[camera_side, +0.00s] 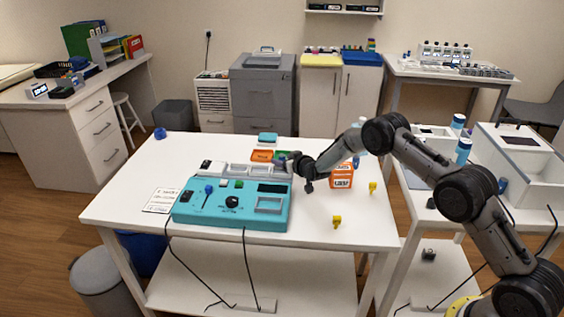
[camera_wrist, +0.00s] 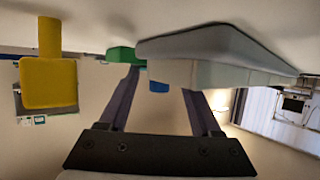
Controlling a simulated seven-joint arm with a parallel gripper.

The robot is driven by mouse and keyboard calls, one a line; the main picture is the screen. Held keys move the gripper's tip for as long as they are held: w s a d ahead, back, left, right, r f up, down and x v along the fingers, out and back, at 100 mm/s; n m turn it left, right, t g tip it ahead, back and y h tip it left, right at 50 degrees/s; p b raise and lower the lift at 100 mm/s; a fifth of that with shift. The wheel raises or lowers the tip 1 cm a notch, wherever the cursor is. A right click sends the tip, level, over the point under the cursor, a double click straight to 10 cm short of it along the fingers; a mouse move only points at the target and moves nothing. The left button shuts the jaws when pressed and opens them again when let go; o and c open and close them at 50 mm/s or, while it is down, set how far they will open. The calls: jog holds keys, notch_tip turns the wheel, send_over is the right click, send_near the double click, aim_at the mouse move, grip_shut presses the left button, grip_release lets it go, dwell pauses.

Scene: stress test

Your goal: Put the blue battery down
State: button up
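My gripper (camera_wrist: 160,88) shows in the wrist view with its two dark fingers apart. A small blue piece (camera_wrist: 158,86), possibly the blue battery, shows between them, beside a pale grey block; I see no clear finger contact on it. In the side view my gripper (camera_side: 300,172) is low over the table, just right of the grey slotted holder (camera_side: 240,170) behind the turquoise device (camera_side: 232,204). The blue battery cannot be made out clearly there.
The white table (camera_side: 300,238) also bears an orange box (camera_side: 342,176), yellow pieces (camera_side: 337,221) and (camera_side: 373,187), an orange tray (camera_side: 262,156) and a blue item (camera_side: 160,133). The table's front right is mostly clear. A side table with white bins (camera_side: 520,150) stands at the right.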

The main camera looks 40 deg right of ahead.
grip_shut()
jog(key=shift+r, duration=0.1)
